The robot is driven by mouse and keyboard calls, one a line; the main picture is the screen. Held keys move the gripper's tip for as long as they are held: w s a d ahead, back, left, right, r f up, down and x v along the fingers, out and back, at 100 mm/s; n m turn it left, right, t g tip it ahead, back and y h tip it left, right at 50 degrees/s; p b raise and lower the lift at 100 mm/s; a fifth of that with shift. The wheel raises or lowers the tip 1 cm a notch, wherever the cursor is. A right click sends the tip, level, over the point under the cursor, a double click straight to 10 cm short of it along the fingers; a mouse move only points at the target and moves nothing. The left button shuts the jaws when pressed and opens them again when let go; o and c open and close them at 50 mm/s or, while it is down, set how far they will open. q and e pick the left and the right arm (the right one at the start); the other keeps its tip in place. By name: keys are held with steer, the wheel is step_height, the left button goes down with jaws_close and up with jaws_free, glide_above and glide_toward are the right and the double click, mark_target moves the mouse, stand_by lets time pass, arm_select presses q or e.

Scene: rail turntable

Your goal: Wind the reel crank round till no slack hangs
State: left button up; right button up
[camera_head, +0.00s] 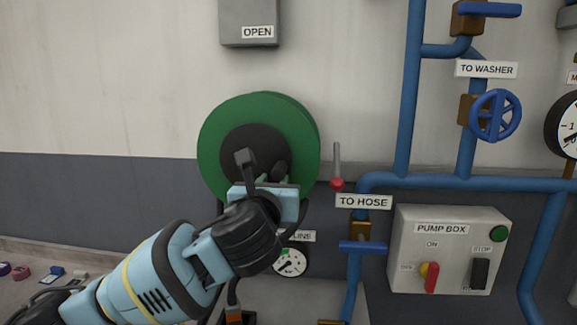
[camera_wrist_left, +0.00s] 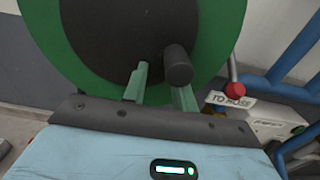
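The green reel (camera_head: 215,145) with its dark round hub (camera_head: 240,138) is on the wall. Its dark crank knob (camera_head: 280,171) shows just beyond my left gripper (camera_head: 262,168). In the left wrist view, the knob (camera_wrist_left: 178,65) stands out from the hub (camera_wrist_left: 105,40), close to the right finger and overlapping its tip. The left gripper (camera_wrist_left: 160,84) has its fingers apart, with a gap beside the knob. I cannot tell whether a finger touches it. My arm hides the lower reel, and any hanging slack is not clearly visible. My right gripper is not in view.
Right of the reel are a red-knobbed lever (camera_head: 337,183), blue pipes (camera_head: 407,100) and the pump box (camera_head: 405,255). A gauge (camera_head: 290,262) sits below, behind my arm. A grey box (camera_head: 248,15) labelled OPEN is above. The wall left of the reel is clear.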

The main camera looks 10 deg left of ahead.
arm_select(q)
steer(key=o, duration=0.6)
steer(key=s, duration=0.9)
stand_by(0.5)
steer(key=shift+f, duration=0.1)
